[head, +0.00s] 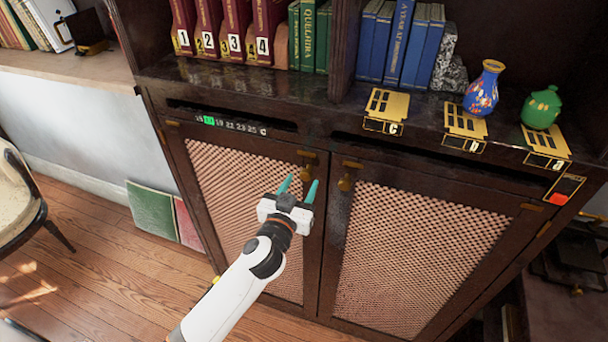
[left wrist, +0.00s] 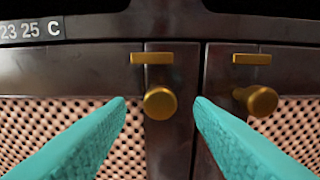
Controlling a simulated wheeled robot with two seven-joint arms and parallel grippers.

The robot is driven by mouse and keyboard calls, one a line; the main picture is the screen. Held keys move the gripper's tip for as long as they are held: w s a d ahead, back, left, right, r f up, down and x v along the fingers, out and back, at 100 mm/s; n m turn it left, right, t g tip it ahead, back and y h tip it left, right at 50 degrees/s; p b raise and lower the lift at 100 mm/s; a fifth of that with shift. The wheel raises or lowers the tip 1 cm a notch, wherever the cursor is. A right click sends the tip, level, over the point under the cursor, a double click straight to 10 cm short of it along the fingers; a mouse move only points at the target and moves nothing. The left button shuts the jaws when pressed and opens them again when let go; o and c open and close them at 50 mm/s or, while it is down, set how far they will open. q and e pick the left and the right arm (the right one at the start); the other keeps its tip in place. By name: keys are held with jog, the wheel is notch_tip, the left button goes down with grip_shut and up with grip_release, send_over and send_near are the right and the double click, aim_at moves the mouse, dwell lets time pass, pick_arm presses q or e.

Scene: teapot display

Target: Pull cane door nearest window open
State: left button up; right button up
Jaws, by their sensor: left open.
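The cabinet has two dark-framed cane doors, both shut. The left cane door (head: 235,185) is on the side of the sunlit floor; the window itself is not in view. Its brass knob (left wrist: 160,103) sits under a small brass plate (left wrist: 152,58) at the door's inner edge. The right cane door (head: 415,250) has its own brass knob (head: 346,182). My left gripper (head: 300,183) is open and empty in front of the left door. In the left wrist view its teal fingers point at the left knob, which shows between the tips. Contact cannot be told. My right gripper is not in view.
The ledge above holds gold label stands (head: 388,104), a blue vase (head: 483,88) and a green pot (head: 541,108). A chair (head: 22,205) stands at left, and green and red panels (head: 152,213) lean at the wall. The wooden floor (head: 95,270) between is clear.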

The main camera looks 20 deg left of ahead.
pick_arm(q)
jog(key=shift+w, duration=1.3)
jog(key=shift+c, duration=0.6)
grip_shut()
